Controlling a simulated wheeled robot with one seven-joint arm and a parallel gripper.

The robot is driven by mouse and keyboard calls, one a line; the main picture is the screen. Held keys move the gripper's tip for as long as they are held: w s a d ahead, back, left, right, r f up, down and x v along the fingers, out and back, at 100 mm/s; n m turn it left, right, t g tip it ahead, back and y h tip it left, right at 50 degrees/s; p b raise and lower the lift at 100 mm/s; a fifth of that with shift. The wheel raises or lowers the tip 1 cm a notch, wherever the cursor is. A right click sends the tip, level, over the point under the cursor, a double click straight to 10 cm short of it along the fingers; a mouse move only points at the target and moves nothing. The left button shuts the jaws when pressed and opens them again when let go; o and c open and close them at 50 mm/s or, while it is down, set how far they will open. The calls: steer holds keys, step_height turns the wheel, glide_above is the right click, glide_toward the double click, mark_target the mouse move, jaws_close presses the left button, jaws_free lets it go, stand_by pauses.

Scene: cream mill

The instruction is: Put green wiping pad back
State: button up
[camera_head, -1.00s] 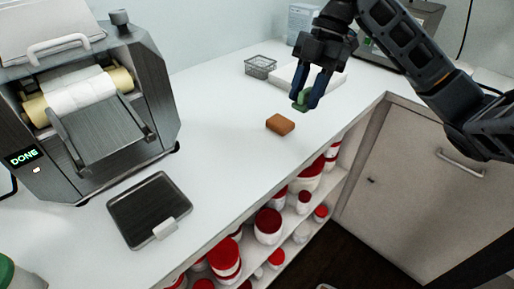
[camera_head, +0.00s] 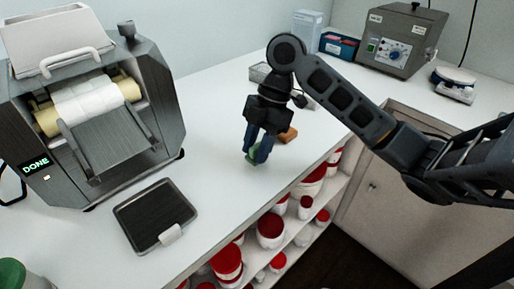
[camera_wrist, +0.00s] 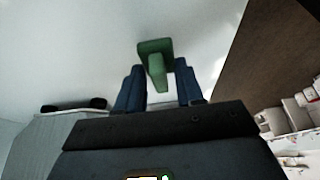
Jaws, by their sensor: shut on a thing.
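The green wiping pad (camera_head: 252,153) is between the fingertips of my gripper (camera_head: 256,150). In the head view it is low over the white counter, to the right of the mill; I cannot tell whether it touches the counter. In the wrist view the green pad (camera_wrist: 156,58) shows a wide flat part and a narrower part running down between my blue fingers (camera_wrist: 160,88). My gripper is shut on it and points downward. The fingers hide part of the pad in the head view.
A brown block (camera_head: 288,134) lies just behind my gripper. The steel mill (camera_head: 95,110), its display reading DONE, stands at left, with a dark tray (camera_head: 154,211) in front. A wire basket (camera_head: 259,73) is behind my arm. Red-lidded jars (camera_head: 270,228) fill shelves below the counter's edge.

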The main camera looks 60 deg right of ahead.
steer(key=shift+f, duration=0.65)
steer(key=shift+f, duration=0.15)
steer(key=o, duration=0.9)
steer(key=shift+r, duration=0.3)
steer(key=v, duration=1.2)
steer(key=shift+f+b, duration=0.1)
steer(key=shift+b, duration=0.25)
steer(key=shift+s, duration=0.1)
